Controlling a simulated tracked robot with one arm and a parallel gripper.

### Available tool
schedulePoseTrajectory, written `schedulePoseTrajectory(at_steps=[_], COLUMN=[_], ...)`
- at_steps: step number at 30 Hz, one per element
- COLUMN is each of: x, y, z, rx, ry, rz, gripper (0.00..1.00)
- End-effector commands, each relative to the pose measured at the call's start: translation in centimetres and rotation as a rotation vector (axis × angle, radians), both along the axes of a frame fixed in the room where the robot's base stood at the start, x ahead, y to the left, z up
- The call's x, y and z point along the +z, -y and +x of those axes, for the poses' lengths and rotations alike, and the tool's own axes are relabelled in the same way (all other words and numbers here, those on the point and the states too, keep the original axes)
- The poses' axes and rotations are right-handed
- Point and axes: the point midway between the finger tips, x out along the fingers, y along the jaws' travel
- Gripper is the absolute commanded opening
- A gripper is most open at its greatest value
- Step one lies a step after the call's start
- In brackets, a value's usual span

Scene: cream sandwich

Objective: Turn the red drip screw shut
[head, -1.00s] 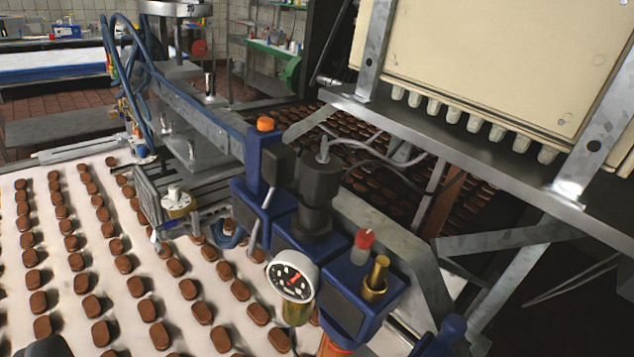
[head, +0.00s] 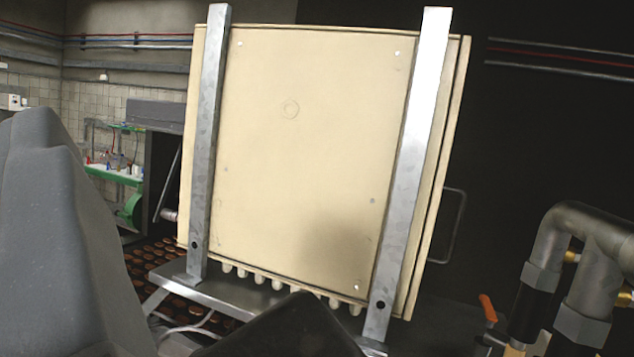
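The red drip screw is not in view at this moment. The valve block with the gauge that was near it is also out of the picture. A large grey shape (head: 50,240) fills the left side very close to the camera, and a dark shape rises at the bottom middle. They look like parts of my own arm or gripper, but I cannot make out two fingertips or a gap between them. Nothing is seen held.
A cream cabinet (head: 290,150) with two metal uprights stands on a metal shelf (head: 215,296) ahead. Dark pipes (head: 590,280) with an orange lever (head: 487,308) are close at the right. Brown biscuits (head: 150,265) show at lower left, with a green bench (head: 115,174) behind.

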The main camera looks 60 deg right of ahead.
Motion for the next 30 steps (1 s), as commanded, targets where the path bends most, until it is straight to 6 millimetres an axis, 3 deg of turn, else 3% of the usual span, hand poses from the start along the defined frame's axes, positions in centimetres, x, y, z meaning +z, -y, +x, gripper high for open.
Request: schedulePoseTrajectory(at_steps=[1, 3, 6, 9, 12, 15, 20, 25, 30], x=[4.0, 8.5, 12.7, 14.9, 14.7, 12.4, 6.0, -2.4, -11.0], y=[0.1, -1.2, -4.0, -7.6, -10.9, -12.8, -12.4, -8.0, -0.1], z=[-0.5, -1.2, -1.0, 0.6, 3.3, 6.7, 11.9, 15.3, 15.2], rx=[-0.053, -0.102, -0.150, -0.167, -0.148, -0.099, 0.031, 0.230, 0.474], ry=[0.053, 0.123, 0.171, 0.173, 0.126, 0.034, -0.186, -0.496, -0.876], rz=[-0.124, -0.315, -0.593, -0.878, -1.157, -1.409, -1.728, -1.964, -2.068], gripper=[0.41, 0.41, 0.41, 0.41, 0.41, 0.41, 0.41, 0.41, 0.41])
